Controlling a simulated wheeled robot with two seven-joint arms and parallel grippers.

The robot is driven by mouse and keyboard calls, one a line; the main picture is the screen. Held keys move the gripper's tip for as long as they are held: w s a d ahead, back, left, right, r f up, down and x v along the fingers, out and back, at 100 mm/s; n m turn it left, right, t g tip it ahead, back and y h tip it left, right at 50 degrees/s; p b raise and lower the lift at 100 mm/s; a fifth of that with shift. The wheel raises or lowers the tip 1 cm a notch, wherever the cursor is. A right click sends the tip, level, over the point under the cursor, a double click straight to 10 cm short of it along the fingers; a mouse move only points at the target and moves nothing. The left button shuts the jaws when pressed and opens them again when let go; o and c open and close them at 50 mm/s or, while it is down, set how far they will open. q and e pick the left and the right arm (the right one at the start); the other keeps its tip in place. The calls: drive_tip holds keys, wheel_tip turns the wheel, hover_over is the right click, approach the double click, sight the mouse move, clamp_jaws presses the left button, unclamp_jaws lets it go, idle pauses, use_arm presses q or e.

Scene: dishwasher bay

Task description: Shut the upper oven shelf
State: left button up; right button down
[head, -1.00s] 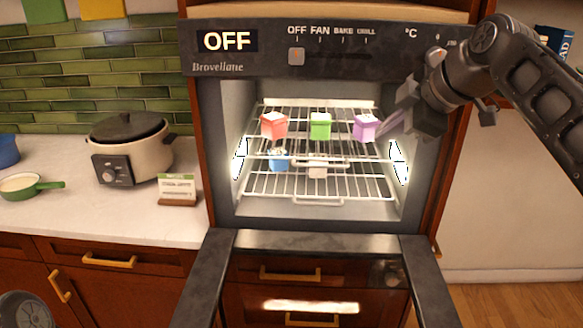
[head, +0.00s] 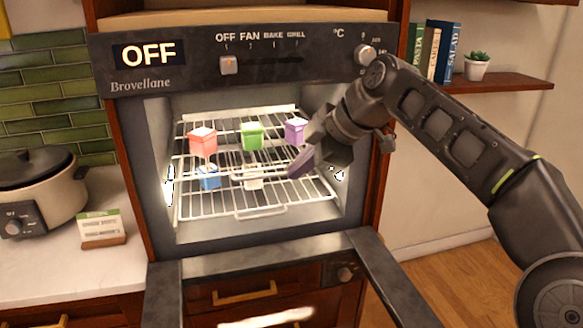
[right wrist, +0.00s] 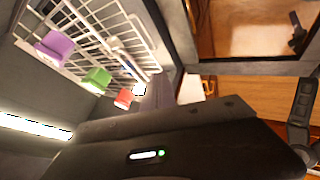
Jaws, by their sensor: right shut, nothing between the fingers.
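The open oven (head: 160,215) holds an upper shelf (head: 226,140), a wire rack bearing a red (head: 203,146), a green (head: 252,139) and a purple (head: 295,134) block-like item. How far the upper shelf is pulled out is hard to tell. A lower wire shelf (head: 225,207) sits beneath it. My right gripper (head: 298,165) is shut and empty, at the right side of the oven mouth by the upper shelf's front right part. Contact with the shelf cannot be made out. The right wrist view shows the upper shelf (right wrist: 105,28) from close by. My left gripper is out of view.
A blue item (head: 209,180) and a white item (head: 253,180) show at the lower shelf. The oven door (head: 385,275) hangs open in front. A cooker (head: 45,200) and a small sign (head: 103,230) stand on the left counter. A book shelf (head: 505,83) is at the right.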

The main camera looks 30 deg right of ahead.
use_arm(q)
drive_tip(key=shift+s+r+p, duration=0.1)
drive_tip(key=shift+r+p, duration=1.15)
drive_tip(key=shift+p, duration=0.05)
use_arm(e)
drive_tip(key=w+f, duration=0.6)
drive_tip(key=w, duration=0.3)
drive_tip(key=shift+a, duration=0.3)
